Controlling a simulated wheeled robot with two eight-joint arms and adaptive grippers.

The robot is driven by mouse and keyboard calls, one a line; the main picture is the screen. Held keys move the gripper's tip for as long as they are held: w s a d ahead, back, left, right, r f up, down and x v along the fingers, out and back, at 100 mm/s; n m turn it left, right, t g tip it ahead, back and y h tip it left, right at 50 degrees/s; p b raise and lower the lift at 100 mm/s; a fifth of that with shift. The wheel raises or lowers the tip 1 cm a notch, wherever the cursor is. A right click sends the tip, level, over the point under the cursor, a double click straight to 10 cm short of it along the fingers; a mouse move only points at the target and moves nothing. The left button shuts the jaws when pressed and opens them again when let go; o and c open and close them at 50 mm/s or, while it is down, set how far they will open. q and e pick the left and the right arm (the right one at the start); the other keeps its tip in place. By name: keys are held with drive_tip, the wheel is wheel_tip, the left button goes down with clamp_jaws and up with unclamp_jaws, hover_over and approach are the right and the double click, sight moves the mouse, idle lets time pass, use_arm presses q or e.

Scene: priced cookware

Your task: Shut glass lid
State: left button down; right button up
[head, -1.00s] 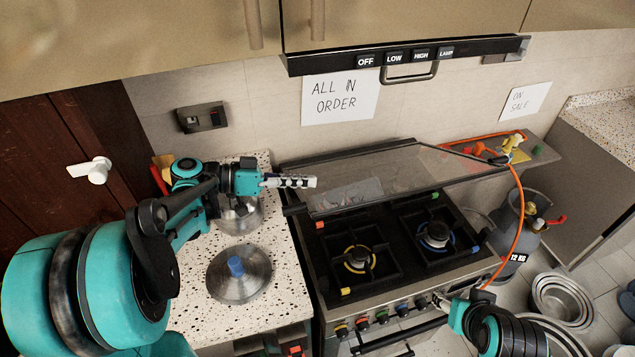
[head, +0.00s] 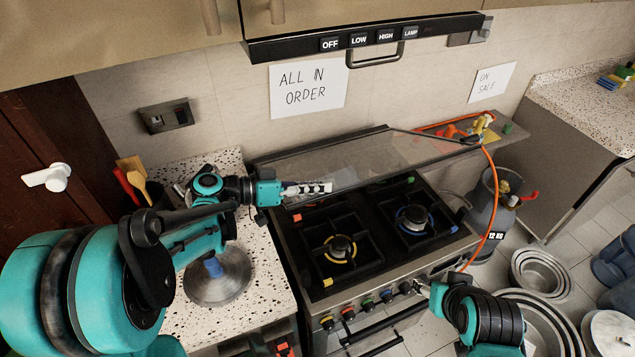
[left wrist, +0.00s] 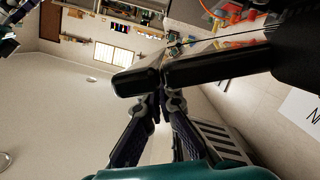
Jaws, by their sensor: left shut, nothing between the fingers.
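The glass lid (head: 350,160) of the stove is a see-through pane with a dark frame. It stands raised and tilted at the back of the stove (head: 372,228). My left gripper (head: 328,187) is shut and empty in the head view, in front of the lid's lower left part. In the left wrist view its fingertips (left wrist: 160,98) come together close to dark bars; I cannot tell whether they touch. My right gripper (head: 421,285) is low by the stove's front knobs; its finger opening is too small to read.
A metal pot lid with a blue knob (head: 217,273) lies on the speckled counter (head: 185,318), partly behind my left arm. The range hood (head: 365,38) hangs above. A gas cylinder (head: 482,205) with an orange hose stands right of the stove. Metal basins (head: 542,273) lie on the floor.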

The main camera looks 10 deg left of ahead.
use_arm(q)
drive_tip(key=s+d+f+m+b, duration=0.1)
drive_tip(key=s+f+b, duration=0.1)
drive_tip(key=f+b, duration=0.4)
drive_tip(key=s+d+f+m+t+y+b, duration=0.1)
drive_tip(key=s+d+f+m+b, duration=0.1)
drive_tip(key=f+b, duration=0.4)
wheel_tip(320, 180, down, 4)
drive_tip(key=shift+s+d+f+m, duration=0.2)
drive_tip(key=shift+s+m, duration=0.1)
drive_tip(key=shift+s, duration=0.3)
